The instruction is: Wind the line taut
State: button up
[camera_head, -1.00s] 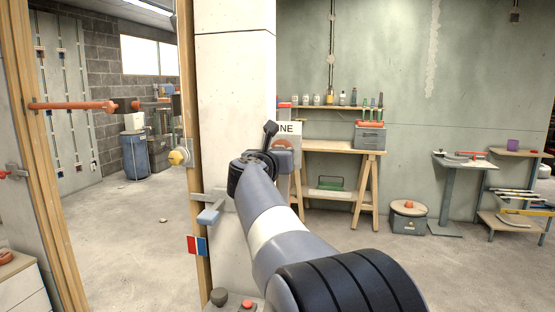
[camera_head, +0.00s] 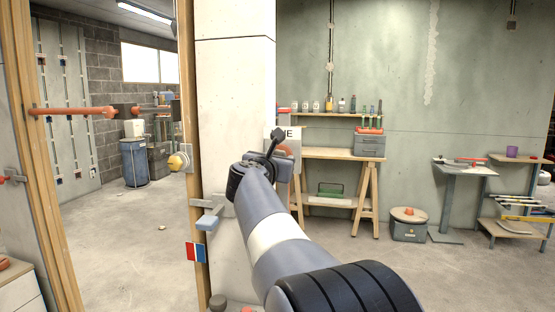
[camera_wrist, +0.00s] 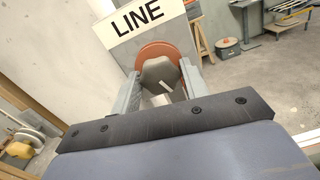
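The "LINE" panel (camera_wrist: 137,22) is white with black letters, tilted in the wrist view; part of it shows in the head view (camera_head: 270,134). Below the lettering is an orange-red disc (camera_wrist: 158,49) with a grey lobed knob (camera_wrist: 158,72) in front. A small white mark sits low on the knob. My gripper (camera_wrist: 160,78) has one grey finger on each side of the knob, tips close to the disc. I see no clear gap, but cannot tell whether the fingers press on it. In the head view my arm hides the fingers.
A concrete pillar (camera_head: 235,90) and wooden posts stand left of my arm. A lever with a blue-grey handle (camera_head: 208,222) and a red-blue plate (camera_head: 196,252) are close by.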

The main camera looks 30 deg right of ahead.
jog(key=o, duration=0.3)
jog(key=shift+r, duration=0.1)
jog(key=shift+o, duration=0.2)
jog(key=v, duration=1)
jog(key=shift+s+a+b, duration=0.25)
jog(key=shift+a+b, duration=0.05)
jog(key=x, duration=1)
jog(key=shift+w+d+p, duration=0.25)
jog(key=shift+d+p, duration=0.05)
jog(key=shift+p, duration=0.1)
jog(key=shift+s+a, duration=0.1)
